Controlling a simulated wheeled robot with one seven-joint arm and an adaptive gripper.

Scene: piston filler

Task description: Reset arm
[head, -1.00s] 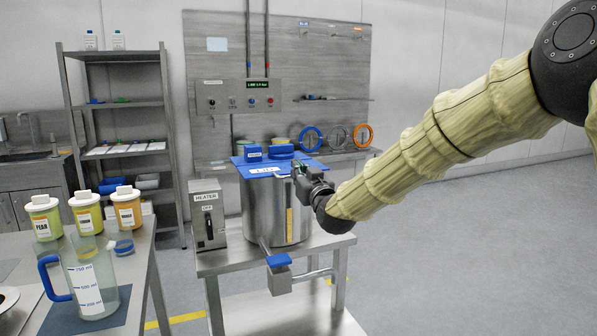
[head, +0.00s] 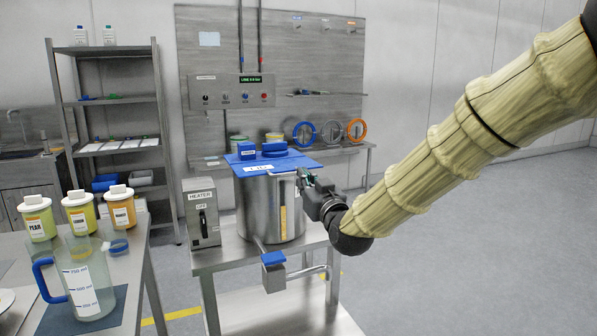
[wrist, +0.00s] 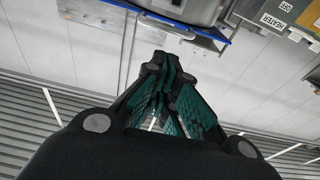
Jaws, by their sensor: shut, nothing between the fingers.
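My arm, in a pale yellow cover, reaches in from the upper right in the head view. My gripper (head: 302,180) is beside the upper right side of the steel hopper pot (head: 262,215) with the blue lid (head: 285,163). Whether it touches the pot is hard to tell. In the wrist view, my gripper's dark fingers with green pads (wrist: 168,62) come together at the tips, shut and empty. The pot's blue rim and steel side show beyond them at the top.
The heater box (head: 202,213) stands left of the pot on a steel table (head: 215,262). A side table at the left holds a measuring jug (head: 92,280) and three lidded jars (head: 80,213). A shelf rack (head: 110,104) stands behind. The floor at the right is clear.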

